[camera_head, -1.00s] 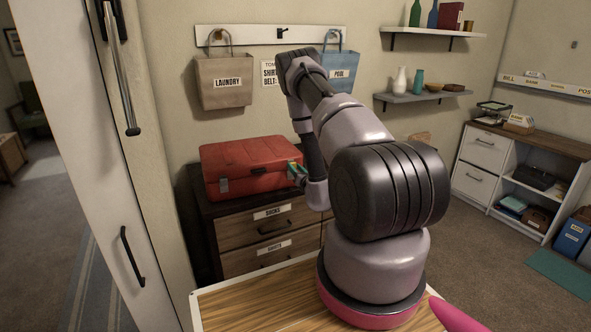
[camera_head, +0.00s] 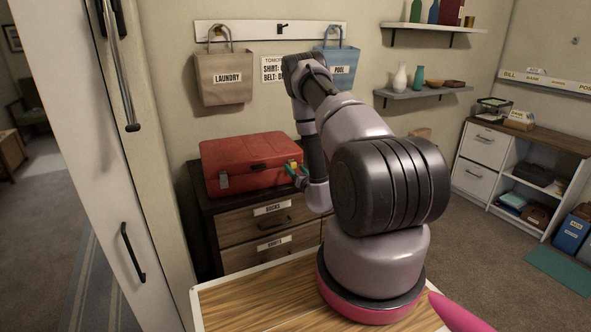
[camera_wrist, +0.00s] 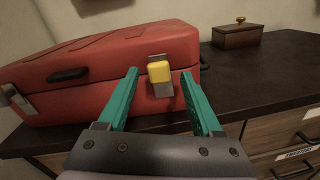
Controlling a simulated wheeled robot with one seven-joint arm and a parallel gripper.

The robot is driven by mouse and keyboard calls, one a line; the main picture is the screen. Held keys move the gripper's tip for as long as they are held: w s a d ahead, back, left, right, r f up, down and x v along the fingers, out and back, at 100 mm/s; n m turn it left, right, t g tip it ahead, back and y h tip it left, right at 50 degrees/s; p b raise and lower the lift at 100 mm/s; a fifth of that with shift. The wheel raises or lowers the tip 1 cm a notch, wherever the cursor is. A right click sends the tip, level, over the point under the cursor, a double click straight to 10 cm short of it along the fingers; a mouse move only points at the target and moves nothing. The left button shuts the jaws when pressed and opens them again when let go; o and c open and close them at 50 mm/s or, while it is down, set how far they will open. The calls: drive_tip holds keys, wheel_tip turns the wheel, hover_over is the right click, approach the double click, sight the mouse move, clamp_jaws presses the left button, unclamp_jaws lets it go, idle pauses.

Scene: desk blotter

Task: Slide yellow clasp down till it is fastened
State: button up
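A red case (camera_head: 235,165) with its lid down lies on the dark-topped drawer unit; it fills the upper left of the wrist view (camera_wrist: 95,90). The yellow clasp (camera_wrist: 160,72) is on the case's front near its right end, over a grey metal plate. Whether it is latched cannot be told. My gripper (camera_wrist: 160,76) is open, with teal fingers pointing at the case. In the wrist view the clasp appears between the fingertips, with gaps on both sides. In the head view my gripper (camera_head: 297,174) is at the case's right front.
A metal latch (camera_wrist: 14,100) and a dark handle (camera_wrist: 68,75) are further left on the case. A brown wooden box (camera_wrist: 237,35) stands behind right on the dark top (camera_wrist: 265,75), with bare surface around it. Drawers with labels are below. Bags (camera_head: 225,80) hang above.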

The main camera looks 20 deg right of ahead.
drive_tip(key=s, duration=1)
drive_tip(key=shift+s+a, duration=0.25)
drive_tip(key=shift+s, duration=0.15)
